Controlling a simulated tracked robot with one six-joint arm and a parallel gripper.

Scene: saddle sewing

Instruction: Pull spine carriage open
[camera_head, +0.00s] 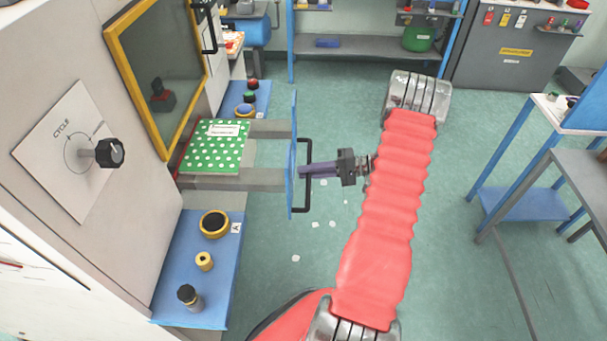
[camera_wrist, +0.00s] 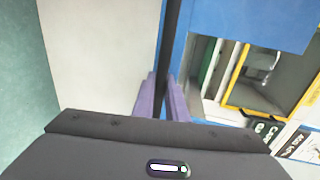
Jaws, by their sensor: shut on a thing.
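The spine carriage stands out from the machine on two grey rails (camera_head: 235,180), with a blue front panel (camera_head: 292,125) and a black bar handle (camera_head: 308,200). A green white-dotted plate (camera_head: 225,157) with a white label lies between the machine and the panel. My gripper (camera_head: 306,171) has its purple fingers shut around the handle's upright bar. In the wrist view, the black bar (camera_wrist: 171,45) runs between the purple fingers (camera_wrist: 164,98), against the blue panel (camera_wrist: 255,22). The fingertips' exact contact is partly hidden.
The machine (camera_head: 95,200) has a yellow-framed window (camera_head: 155,75) and a black knob (camera_head: 110,153). A blue shelf (camera_head: 200,275) below holds rings and a small dark-topped piece. The floor right of the panel is clear except for small white scraps; a blue-legged table (camera_head: 530,205) stands further right.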

